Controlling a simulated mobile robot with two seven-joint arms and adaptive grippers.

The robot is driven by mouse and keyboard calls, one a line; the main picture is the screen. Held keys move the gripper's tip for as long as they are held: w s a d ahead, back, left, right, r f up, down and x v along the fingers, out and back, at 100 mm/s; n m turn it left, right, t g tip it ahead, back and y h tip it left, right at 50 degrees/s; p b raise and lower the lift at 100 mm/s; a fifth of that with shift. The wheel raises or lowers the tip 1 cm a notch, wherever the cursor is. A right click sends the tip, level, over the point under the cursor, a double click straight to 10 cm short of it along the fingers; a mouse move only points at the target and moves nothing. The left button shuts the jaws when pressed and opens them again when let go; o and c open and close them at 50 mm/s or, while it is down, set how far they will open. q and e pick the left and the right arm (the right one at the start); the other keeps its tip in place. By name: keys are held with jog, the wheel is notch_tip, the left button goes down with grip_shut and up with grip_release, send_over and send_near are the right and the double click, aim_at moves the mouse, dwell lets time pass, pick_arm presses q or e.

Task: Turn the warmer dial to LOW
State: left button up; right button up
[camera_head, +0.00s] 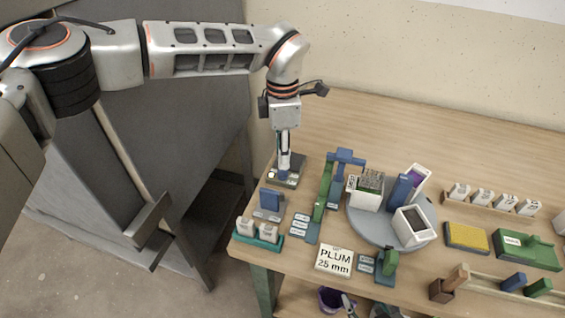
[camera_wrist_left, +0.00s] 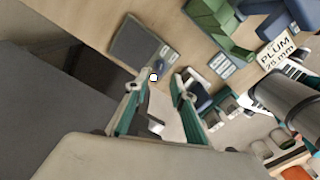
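The warmer appears to be the small dark plate (camera_head: 289,171) at the table's left back edge in the head view. It also shows in the left wrist view as a dark flat plate (camera_wrist_left: 138,46). A small blue-grey knob (camera_wrist_left: 161,64), probably the dial, sits at its corner; its setting is not readable. My left gripper (camera_head: 284,166) points down over the plate. In the wrist view its two teal fingers (camera_wrist_left: 157,82) stand apart with a gap between them, near the knob. A small white spot (camera_wrist_left: 154,77) shows between the tips. My right gripper is not seen.
A blue stand (camera_head: 271,200) and a teal tray (camera_head: 259,238) with white blocks stand in front of the plate. Green and blue upright fixtures (camera_head: 323,190) are close on the right, before a grey round turntable (camera_head: 392,237) with containers. The back of the table is clear.

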pick_arm(q)
notch_tip(320, 180, up, 8)
jog(key=shift+f, duration=0.25)
jog(key=shift+s+f, duration=0.1)
dwell(0.4)
